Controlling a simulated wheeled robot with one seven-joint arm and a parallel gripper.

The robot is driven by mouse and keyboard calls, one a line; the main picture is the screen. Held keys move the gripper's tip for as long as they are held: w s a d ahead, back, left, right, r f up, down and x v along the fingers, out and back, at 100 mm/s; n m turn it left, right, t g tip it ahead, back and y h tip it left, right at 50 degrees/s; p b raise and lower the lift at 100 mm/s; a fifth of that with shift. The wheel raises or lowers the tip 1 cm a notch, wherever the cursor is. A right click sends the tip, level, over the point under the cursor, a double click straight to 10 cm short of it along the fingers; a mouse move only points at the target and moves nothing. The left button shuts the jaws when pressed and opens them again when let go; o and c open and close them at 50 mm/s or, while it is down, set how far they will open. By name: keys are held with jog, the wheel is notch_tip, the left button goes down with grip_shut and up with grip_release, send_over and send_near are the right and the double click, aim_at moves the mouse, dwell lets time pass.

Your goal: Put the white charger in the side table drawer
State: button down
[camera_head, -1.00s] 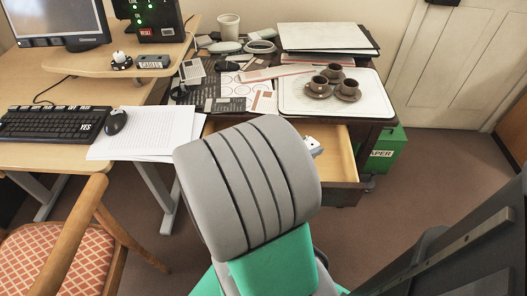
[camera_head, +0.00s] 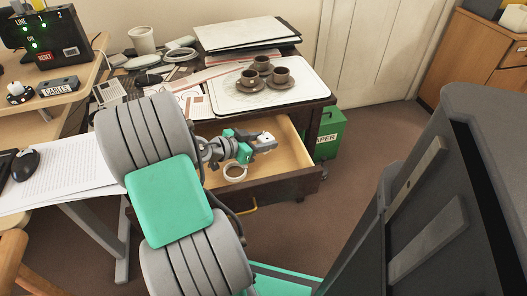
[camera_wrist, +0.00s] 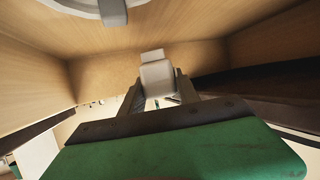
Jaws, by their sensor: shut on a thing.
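The side table (camera_head: 318,88) has its drawer (camera_head: 295,150) pulled open, with a light wood interior and a dark front. My gripper (camera_head: 266,142) is over the open drawer, within its outline in the head view. It is shut on the white charger (camera_head: 268,136). In the wrist view the white charger (camera_wrist: 157,77) is between the fingertips, with the drawer's wood walls (camera_wrist: 200,55) around it. Whether the charger touches the drawer floor cannot be told.
On the tabletop are a tray (camera_head: 225,102) with several brown cups, folders (camera_head: 245,35) and papers. A green bin (camera_head: 331,130) stands right of the drawer. The desk with the mouse (camera_head: 25,163) is at left. Open floor (camera_head: 350,165) lies to the right.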

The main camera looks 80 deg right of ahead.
notch_tip(320, 180, down, 4)
jog(key=shift+w+d+r+b, duration=0.1)
jog(key=shift+r+b, duration=0.15)
jog(key=shift+b, duration=0.45)
jog(key=c, duration=0.9)
grip_release()
jog(key=shift+w+r, duration=0.15)
jog(key=shift+r, duration=0.05)
jog(key=p+v, duration=0.3)
jog(key=v, duration=0.8)
jog(key=shift+w+a+r, duration=0.1)
jog(key=shift+a, duration=0.3)
